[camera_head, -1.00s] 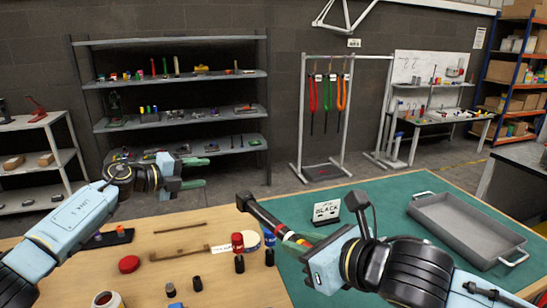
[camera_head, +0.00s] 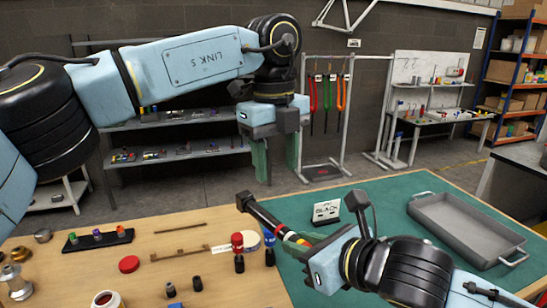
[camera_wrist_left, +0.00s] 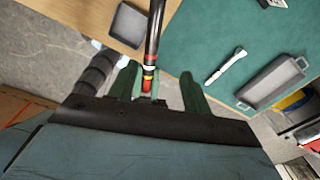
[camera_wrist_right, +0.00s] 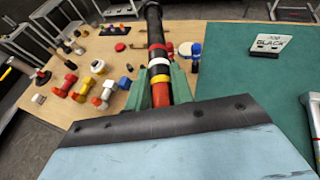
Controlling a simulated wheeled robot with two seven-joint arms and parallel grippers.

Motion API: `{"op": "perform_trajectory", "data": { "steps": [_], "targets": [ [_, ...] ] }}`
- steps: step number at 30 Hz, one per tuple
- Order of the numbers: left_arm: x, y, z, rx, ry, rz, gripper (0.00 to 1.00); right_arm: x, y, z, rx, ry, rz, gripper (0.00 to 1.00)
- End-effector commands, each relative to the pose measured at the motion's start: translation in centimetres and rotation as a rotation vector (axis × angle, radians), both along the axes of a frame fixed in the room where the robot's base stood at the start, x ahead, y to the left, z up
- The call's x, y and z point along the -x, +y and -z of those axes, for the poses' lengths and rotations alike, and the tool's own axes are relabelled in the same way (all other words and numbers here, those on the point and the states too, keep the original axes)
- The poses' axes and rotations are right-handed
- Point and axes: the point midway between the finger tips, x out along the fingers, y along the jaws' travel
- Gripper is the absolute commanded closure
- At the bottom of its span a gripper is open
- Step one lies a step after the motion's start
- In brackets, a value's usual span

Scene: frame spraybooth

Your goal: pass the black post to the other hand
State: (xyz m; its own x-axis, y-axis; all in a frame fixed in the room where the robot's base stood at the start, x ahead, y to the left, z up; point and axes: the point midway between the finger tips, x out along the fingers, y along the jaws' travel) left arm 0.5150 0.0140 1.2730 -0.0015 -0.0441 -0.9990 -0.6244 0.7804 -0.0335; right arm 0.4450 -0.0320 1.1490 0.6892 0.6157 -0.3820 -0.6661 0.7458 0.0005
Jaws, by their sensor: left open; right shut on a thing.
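The black post (camera_head: 262,213) is a dark bar with red, white and yellow bands near its held end. My right gripper (camera_head: 304,245) is shut on that banded end and holds the post slanting up to the left, above the table. The post (camera_wrist_right: 154,30) points away between the fingers in the right wrist view. My left gripper (camera_head: 276,165) is open and empty, fingers pointing down, above and apart from the post in the head view. In the left wrist view the post (camera_wrist_left: 154,35) appears between its spread fingers but farther off.
A sign reading BLACK (camera_head: 326,211) stands on the green mat (camera_head: 390,207) near my right gripper. A grey tray (camera_head: 440,233) lies at right. Red and black small parts (camera_head: 238,250) stand on the wooden table below the post. Shelves stand behind.

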Motion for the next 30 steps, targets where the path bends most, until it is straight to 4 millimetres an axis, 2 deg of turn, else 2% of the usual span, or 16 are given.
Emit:
{"op": "perform_trajectory", "data": {
  "steps": [5,8,21,25,30],
  "targets": [
    [0.3,0.6,0.4,-0.052,-0.001,-0.033,0.51,0.0,0.0,-0.1,-0.001,-0.003,0.0,1.0],
    [0.3,0.6,1.7,-0.049,0.001,-0.032,0.51,0.0,0.0,-0.1,-0.001,-0.003,0.0,1.0],
    [0.3,0.6,9.6,-0.046,0.002,-0.032,0.51,0.0,0.0,-0.1,-0.001,-0.003,0.0,1.0],
    [0.3,0.5,10.9,-0.045,0.001,-0.031,0.51,0.0,0.0,-0.1,-0.001,-0.003,0.0,1.0],
    [0.3,0.5,11.6,-0.045,-0.001,-0.031,0.51,0.0,0.0,-0.1,-0.001,-0.003,0.0,1.0]
  ]
}}
